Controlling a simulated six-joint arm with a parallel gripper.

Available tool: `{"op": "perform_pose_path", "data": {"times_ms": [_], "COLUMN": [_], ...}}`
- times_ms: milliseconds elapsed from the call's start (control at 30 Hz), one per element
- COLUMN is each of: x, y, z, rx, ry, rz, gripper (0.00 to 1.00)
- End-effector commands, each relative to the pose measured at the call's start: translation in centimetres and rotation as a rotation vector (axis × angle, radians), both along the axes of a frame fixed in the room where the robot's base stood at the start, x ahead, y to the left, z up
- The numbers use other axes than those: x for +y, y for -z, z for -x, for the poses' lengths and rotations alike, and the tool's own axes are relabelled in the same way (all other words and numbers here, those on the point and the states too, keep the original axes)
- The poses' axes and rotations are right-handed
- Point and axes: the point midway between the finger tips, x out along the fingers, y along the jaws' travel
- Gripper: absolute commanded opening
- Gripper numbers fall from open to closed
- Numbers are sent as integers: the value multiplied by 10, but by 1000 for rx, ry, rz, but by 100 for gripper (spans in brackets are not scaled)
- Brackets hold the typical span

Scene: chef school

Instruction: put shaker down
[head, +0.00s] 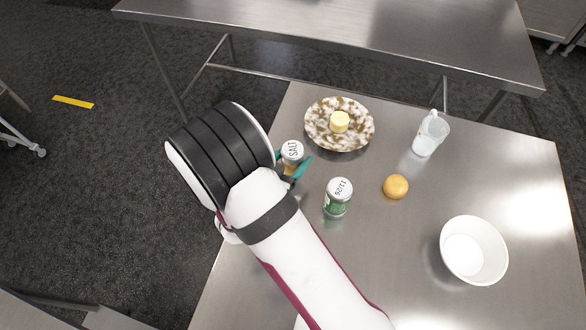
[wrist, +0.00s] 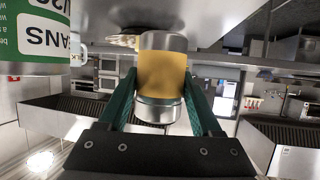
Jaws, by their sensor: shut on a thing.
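The salt shaker (head: 292,150), with a pale lid marked SALT, stands roughly upright in my gripper (head: 293,166) near the left edge of the steel table (head: 400,270). My arm hides part of the shaker's surroundings in the head view.
A green and white can (head: 338,198) stands just right of my gripper.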

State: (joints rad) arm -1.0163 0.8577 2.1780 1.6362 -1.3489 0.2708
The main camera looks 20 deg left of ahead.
Motion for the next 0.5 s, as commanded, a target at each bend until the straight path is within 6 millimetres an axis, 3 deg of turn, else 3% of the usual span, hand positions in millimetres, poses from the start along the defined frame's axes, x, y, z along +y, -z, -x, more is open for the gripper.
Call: {"op": "perform_pose_path", "data": {"times_ms": [200, 500], "x": [0, 0], "y": [43, 47], "z": [0, 0], "rx": [0, -1], "ry": [0, -1], "rz": [2, -1], "gripper": [0, 0]}}
